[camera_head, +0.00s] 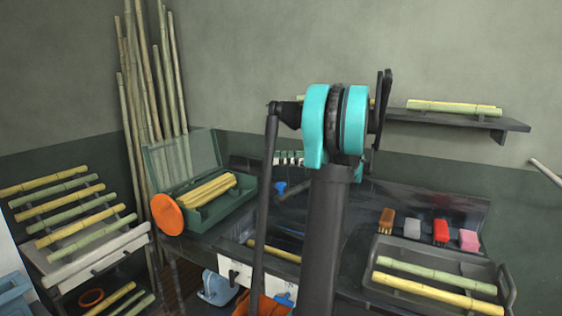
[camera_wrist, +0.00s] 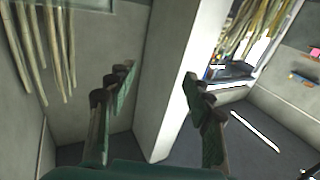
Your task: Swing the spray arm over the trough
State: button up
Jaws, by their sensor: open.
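In the head view, a small fitting with a blue knob (camera_head: 281,188) shows behind my arm and above the dark counter; it may be the spray arm. My arm covers part of it, so I cannot tell which way it points. Below it, a dark sunken basin (camera_head: 250,228), probably the trough, has a yellow cane stalk at its front. My arm hides much of this basin. My gripper (camera_wrist: 158,85) shows in the wrist view with its two dark green fingers apart and nothing between them. It faces a pale wall corner, away from the counter.
A green box (camera_head: 215,205) of cane sits left of the basin, with an orange disc (camera_head: 167,214) beside it. A dark tray (camera_head: 425,268) with cane and several brushes and blocks lie at right. A slatted cane rack (camera_head: 95,250) stands at left; a shelf (camera_head: 455,120) is on the wall.

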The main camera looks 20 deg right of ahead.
jog(key=shift+w, duration=0.1)
jog(key=shift+c, duration=1.1)
jog(key=w+a+m+g+h, duration=0.1)
jog(key=w+a+h, duration=0.1)
jog(key=w+a+f+m+g+h, duration=0.1)
jog(key=w+a+h, duration=0.1)
jog(key=h, duration=0.1)
jog(key=shift+m, duration=0.3)
grip_shut()
notch_tip(320, 180, up, 3)
jog(key=s+d+m+g+h, duration=0.1)
jog(key=s+d+g+h, duration=0.1)
jog(key=h, duration=0.6)
notch_tip(320, 180, down, 10)
jog(key=shift+s+r+h, duration=0.2)
jog(key=shift+s+h, duration=0.1)
jog(key=shift+d, duration=0.1)
